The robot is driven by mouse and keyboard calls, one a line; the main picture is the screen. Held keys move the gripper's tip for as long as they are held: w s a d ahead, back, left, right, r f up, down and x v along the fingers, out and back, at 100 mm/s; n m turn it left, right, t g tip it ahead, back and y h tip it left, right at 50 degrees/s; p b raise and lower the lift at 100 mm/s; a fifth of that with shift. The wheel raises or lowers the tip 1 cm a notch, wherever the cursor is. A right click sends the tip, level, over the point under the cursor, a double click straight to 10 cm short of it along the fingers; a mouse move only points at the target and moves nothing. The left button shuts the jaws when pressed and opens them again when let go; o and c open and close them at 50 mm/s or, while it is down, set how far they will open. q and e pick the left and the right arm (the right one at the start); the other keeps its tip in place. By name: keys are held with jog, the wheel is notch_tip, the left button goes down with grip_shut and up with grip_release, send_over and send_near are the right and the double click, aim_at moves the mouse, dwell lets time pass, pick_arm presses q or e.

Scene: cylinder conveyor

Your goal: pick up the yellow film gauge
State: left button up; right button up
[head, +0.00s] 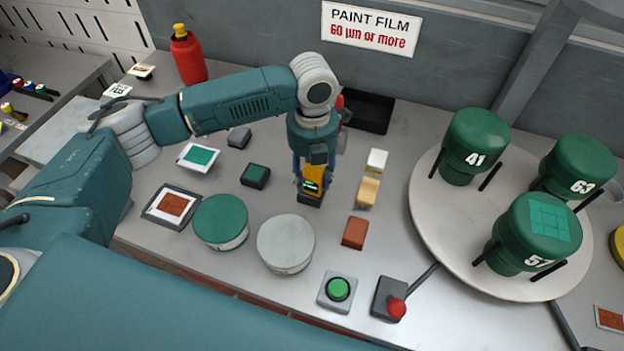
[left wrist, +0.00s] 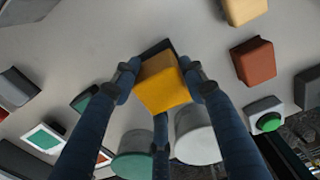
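The yellow film gauge (head: 314,179), with a small dark display, is at the middle of the table over a black stand (head: 310,200). It also shows in the left wrist view as a yellow block (left wrist: 163,83). My left gripper (head: 312,172) points down over it. In the left wrist view the blue fingertips (left wrist: 163,76) press against both sides of the gauge. Part of the black stand shows behind it. I cannot tell whether the gauge is clear of its stand. My right gripper is not in view.
A green-topped can (head: 220,220) and a white-topped can (head: 285,243) stand in front. White, tan and brown blocks (head: 355,232) are to the right. A turntable (head: 440,245) carries green numbered containers. A green button (head: 338,290) and red-knobbed lever (head: 396,308) are at the front.

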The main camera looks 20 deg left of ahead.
aim_at(312, 171)
pick_arm(q)
grip_shut()
jog(key=shift+r, duration=0.1)
notch_tip(312, 171, up, 20)
jog(key=b, duration=0.2)
dwell(0.4)
jog(key=shift+c, duration=1.6)
grip_release()
